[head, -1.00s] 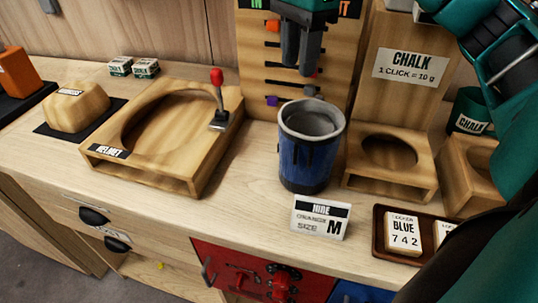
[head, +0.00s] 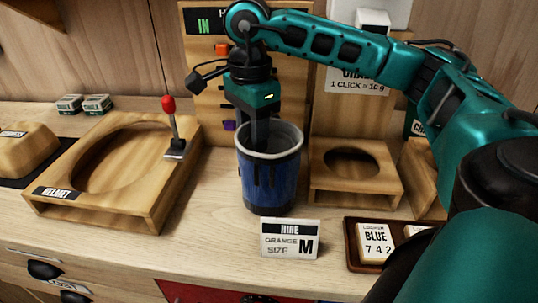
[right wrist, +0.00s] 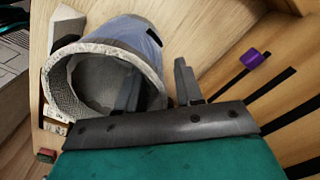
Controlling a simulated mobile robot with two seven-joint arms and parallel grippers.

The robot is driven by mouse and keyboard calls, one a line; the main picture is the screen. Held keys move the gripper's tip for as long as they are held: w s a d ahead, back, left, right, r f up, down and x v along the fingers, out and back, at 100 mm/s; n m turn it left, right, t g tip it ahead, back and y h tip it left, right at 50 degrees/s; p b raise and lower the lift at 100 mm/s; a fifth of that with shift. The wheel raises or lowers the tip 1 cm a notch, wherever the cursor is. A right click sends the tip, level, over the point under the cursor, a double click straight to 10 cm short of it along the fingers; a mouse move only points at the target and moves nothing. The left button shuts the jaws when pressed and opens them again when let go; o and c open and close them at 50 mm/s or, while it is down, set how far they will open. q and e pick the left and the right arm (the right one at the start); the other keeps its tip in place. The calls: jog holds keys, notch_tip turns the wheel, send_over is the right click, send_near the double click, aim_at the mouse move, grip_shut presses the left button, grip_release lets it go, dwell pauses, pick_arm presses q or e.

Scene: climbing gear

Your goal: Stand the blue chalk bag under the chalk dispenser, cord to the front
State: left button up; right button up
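The blue chalk bag (head: 275,185) stands upright on the counter with its grey-lined mouth up, behind the HIRE sign. Dark strips show on its side; I cannot make out the cord. My right gripper (head: 259,138) points down at the bag's rim. In the right wrist view, my right gripper (right wrist: 157,68) is open, one finger inside the bag's mouth (right wrist: 95,85) and the other outside, with a gap to the wall. The chalk dispenser (head: 357,85), its sign partly hidden by my arm, rises behind a wooden stand (head: 325,186) with an empty round hole. My left gripper is out of view.
The HIRE sign (head: 290,240) stands close in front of the bag. A tray (head: 352,262) with locker tags lies to the right. A helmet stand (head: 150,205) with a red-knobbed lever (head: 172,125) is on the left. A pegged board (head: 205,75) rises behind the bag.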

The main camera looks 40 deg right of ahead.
jog(key=shift+f, duration=0.8)
jog(key=shift+c, duration=0.4)
grip_shut()
